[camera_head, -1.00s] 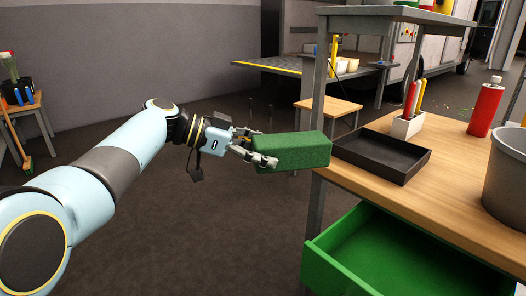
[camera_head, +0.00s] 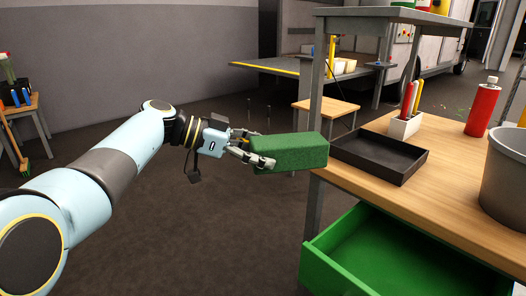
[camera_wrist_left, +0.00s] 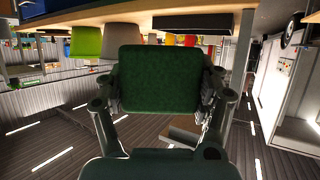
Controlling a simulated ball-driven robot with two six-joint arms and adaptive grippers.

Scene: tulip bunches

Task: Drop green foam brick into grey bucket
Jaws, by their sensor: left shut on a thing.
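The green foam brick (camera_head: 292,152) is held in my left gripper (camera_head: 252,153), out in the air just left of the workbench. In the left wrist view the brick (camera_wrist_left: 160,85) sits between the two fingers of the left gripper, which are shut on its sides. The grey bucket (camera_head: 507,180) stands on the bench top at the right edge of the head view, cut off by the frame. The brick is well to the left of the bucket, at about bench-top height. My right gripper is not in view.
A black tray (camera_head: 415,165) lies on the wooden bench top (camera_head: 445,205) between brick and bucket. Behind it stand a white holder (camera_head: 404,127) with red and yellow items and a red bottle (camera_head: 482,110). An open green drawer (camera_head: 365,262) juts out below. A raised shelf (camera_head: 395,17) overhangs the back.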

